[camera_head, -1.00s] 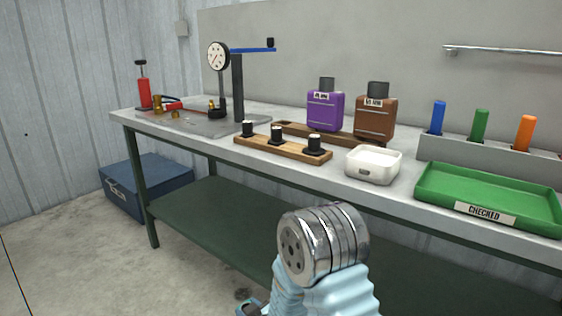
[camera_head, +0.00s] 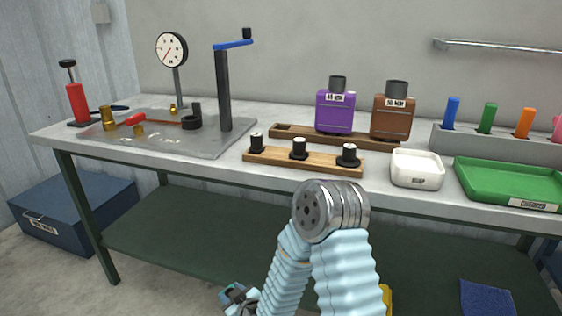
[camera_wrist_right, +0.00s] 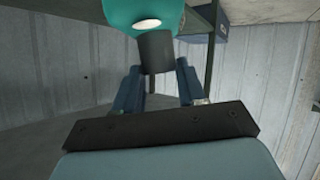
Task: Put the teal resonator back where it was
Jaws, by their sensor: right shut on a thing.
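The teal resonator (camera_wrist_right: 140,14) is partly cut off by the top edge in the wrist view. Its dark neck (camera_wrist_right: 156,50) is between the two blue fingers of my right gripper (camera_wrist_right: 158,82), which is shut on it. In the head view my right gripper (camera_head: 240,298) is low at the bottom edge, in front of and below the bench top; a small teal patch shows there. A purple resonator (camera_head: 335,112) and a brown resonator (camera_head: 393,117) stand upright in the rear wooden rack (camera_head: 283,131), whose left end is empty. My left gripper is not seen.
A front wooden rack (camera_head: 272,157) with black pegs stands before the rear rack. A white bin (camera_head: 417,175) and green tray (camera_head: 512,188) are to its right. A plate with a dial gauge (camera_head: 171,50) and a blue-handled post (camera_head: 223,90) is at left. A blue chest (camera_head: 70,215) is on the floor.

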